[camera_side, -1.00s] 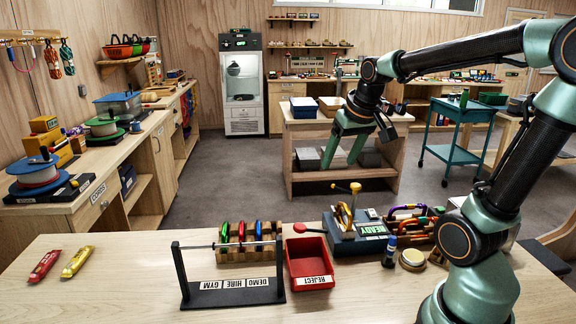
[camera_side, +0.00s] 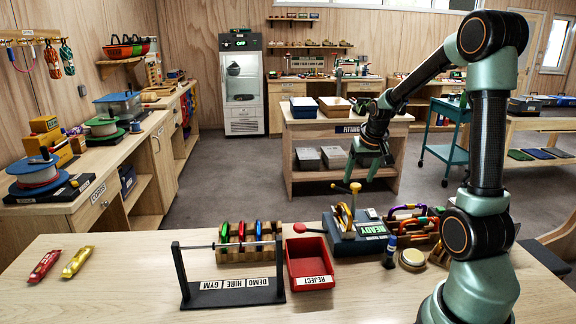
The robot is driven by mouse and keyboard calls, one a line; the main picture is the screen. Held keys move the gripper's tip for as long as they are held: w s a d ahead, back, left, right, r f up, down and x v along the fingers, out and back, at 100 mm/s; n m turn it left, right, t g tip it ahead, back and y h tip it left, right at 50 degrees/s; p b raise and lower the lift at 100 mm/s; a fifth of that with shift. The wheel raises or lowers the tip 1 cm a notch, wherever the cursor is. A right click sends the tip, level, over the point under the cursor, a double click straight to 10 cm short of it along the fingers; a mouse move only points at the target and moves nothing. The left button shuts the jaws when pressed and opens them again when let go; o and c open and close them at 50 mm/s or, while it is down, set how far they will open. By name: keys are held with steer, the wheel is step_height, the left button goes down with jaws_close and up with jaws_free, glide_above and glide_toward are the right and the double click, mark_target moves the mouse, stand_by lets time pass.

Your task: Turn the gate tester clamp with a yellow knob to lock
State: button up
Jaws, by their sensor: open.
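The gate tester (camera_side: 340,243) is a blue-grey box with a green READY display near the back right of the bench. Its clamp (camera_side: 345,214) is a gold, upright part with a yellow knob (camera_side: 355,187) on a thin stem above it. My gripper (camera_side: 367,178) is open and empty, pointing down above and slightly right of the knob in the picture. Its fingertips look close to the knob's height, but I cannot tell the depth between them. Nothing hides the knob.
A red REJECT tray (camera_side: 310,284) stands left of the tester. A black rack (camera_side: 231,288) labelled DEMO, HIRE, GYM is further left, before a wooden holder of carabiners (camera_side: 240,240). More coloured carabiners (camera_side: 412,222) lie right of the tester.

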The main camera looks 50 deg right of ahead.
steer(key=shift+x, duration=1.3)
jaws_close()
stand_by(0.5)
